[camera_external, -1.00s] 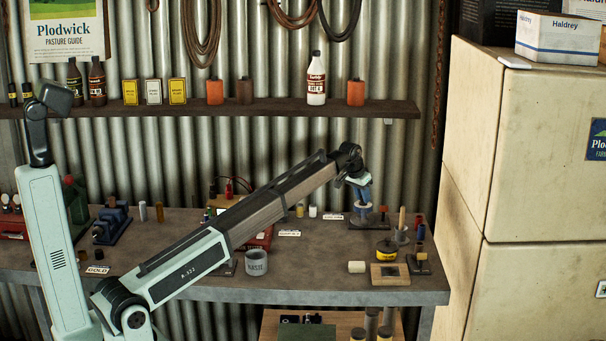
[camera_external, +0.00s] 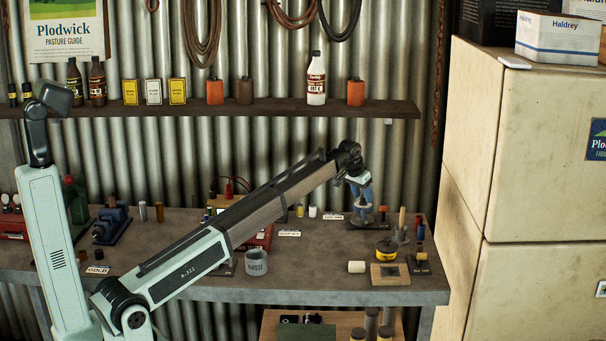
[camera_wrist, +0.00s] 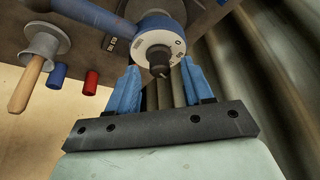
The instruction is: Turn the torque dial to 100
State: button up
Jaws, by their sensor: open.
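The torque dial (camera_wrist: 141,41) shows in the wrist view as a white ring with dark markings around a dark central knob (camera_wrist: 159,69). Its numbers are too small and turned to read surely. My gripper (camera_wrist: 160,67) is open, its two blue fingers apart on either side below the dial, with the knob between the tips in the picture. I cannot tell whether a finger touches it. In the external view my gripper (camera_external: 361,197) is at the dial's dark-based stand (camera_external: 369,223) at the back right of the bench, and the fingers largely hide the dial face.
In the wrist view a grey holder with a wooden handle (camera_wrist: 27,85), a blue cylinder (camera_wrist: 57,76) and a red cylinder (camera_wrist: 91,82) lie to the left. On the bench (camera_external: 325,270) stand a waste cup (camera_external: 256,264) and a yellow tin (camera_external: 386,248). The corrugated wall is close behind.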

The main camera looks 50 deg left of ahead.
jog(key=v, duration=0.7)
jog(key=shift+f, duration=0.1)
